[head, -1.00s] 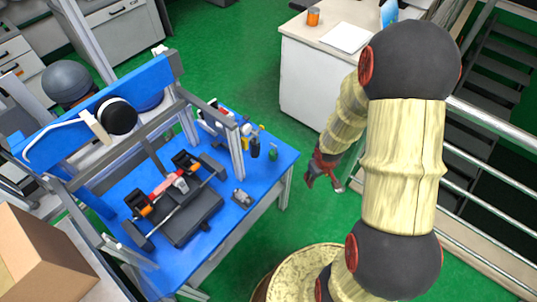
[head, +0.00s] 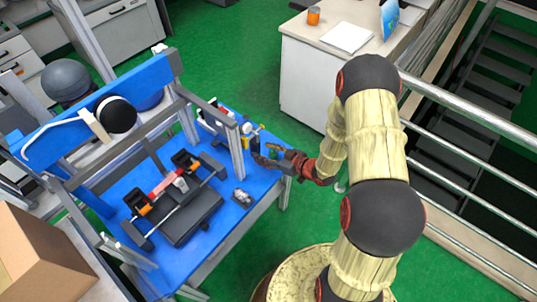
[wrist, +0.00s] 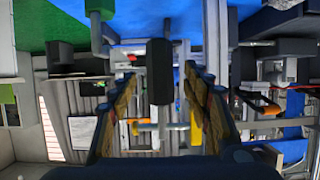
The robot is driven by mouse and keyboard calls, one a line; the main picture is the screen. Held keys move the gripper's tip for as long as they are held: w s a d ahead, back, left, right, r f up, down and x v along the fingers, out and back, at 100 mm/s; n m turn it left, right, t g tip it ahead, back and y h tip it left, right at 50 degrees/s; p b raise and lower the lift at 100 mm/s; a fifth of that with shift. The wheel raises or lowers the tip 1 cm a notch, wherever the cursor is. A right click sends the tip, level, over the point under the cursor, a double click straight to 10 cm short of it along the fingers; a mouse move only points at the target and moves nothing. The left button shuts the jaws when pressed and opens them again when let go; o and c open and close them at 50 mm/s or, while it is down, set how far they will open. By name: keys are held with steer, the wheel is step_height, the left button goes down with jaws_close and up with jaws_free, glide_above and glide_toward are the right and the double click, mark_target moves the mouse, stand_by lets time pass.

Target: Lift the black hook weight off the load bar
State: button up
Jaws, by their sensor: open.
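In the wrist view a dark cylinder, which looks like the black hook weight (wrist: 159,68), lies between the two fingers of my gripper (wrist: 160,80), with gaps on both sides. My gripper is open and not closed on it. In the head view the weight (head: 255,144) shows as a small dark shape near the right edge of the blue table, and my gripper (head: 264,159) is right beside it, partly covering it. The hook and its hold on the load bar are too small to make out.
Silver and yellow pieces (wrist: 195,128) show near my right finger in the wrist view. A grey upright post (head: 235,150) stands just left of the gripper. A small metal part (head: 242,197) lies on the blue table (head: 215,240).

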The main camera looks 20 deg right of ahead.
mark_target(255, 148)
steer(key=b+x, duration=0.1)
steer(key=x, duration=0.5)
steer(key=shift+f+b, duration=0.1)
steer(key=shift+b, duration=0.3)
steer(key=shift+c, duration=1)
jaws_close()
steer(key=c, duration=1)
jaws_free()
jaws_close()
